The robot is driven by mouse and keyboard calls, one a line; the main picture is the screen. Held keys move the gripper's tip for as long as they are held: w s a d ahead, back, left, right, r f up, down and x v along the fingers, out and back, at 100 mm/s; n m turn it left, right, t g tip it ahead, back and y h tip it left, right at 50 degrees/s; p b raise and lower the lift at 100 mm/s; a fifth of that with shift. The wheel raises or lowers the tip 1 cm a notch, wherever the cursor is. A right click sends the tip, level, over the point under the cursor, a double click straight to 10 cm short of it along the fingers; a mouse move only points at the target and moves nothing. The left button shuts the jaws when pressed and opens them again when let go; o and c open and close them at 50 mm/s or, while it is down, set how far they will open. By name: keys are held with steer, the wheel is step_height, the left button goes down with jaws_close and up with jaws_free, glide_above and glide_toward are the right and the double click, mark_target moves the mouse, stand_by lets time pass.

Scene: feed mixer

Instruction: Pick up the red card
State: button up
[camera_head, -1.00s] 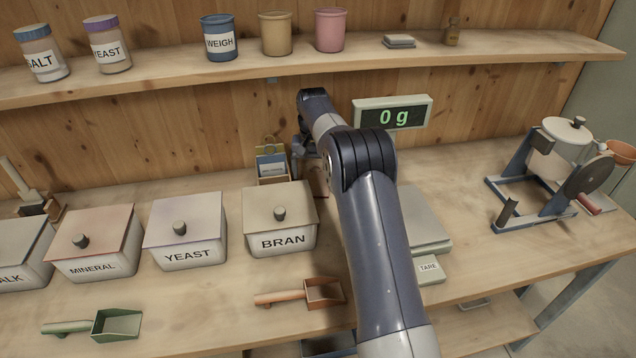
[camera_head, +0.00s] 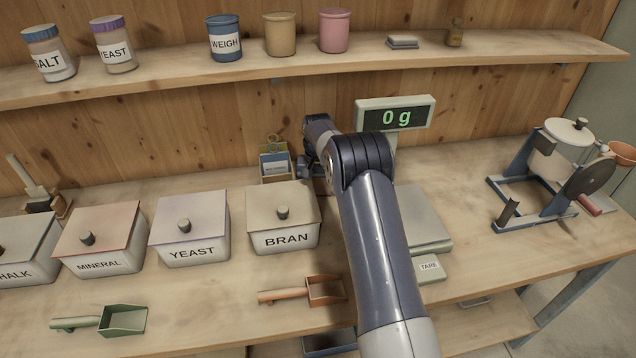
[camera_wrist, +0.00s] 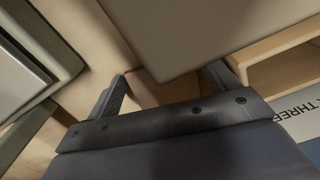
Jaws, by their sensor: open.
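I cannot make out the red card for certain in either view. A thin reddish edge (camera_wrist: 135,71) shows near the left fingertip in the wrist view, and I cannot tell what it belongs to. A small wooden holder (camera_head: 276,179) stands behind the BRAN box with a blue-and-white card in it. In the wrist view, the card lettered "THREE" (camera_wrist: 296,108) is at the right, outside the fingers. My gripper (camera_wrist: 167,82) is open, with a finger at either side and a large beige surface just beyond. In the head view my arm hides most of it.
The BRAN box (camera_head: 284,222) stands left of my arm. The scale (camera_head: 424,215) lies to its right, with its 0 g display (camera_head: 395,115) behind. A grinder (camera_head: 550,170) stands at the right. An orange scoop (camera_head: 325,290) lies in front. Bench between scale and grinder is clear.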

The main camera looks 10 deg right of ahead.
steer(key=shift+f, duration=0.15)
steer(key=c, duration=0.7)
step_height(320, 180, up, 10)
steer(key=shift+r+b, duration=0.2)
steer(key=shift+b, duration=0.4)
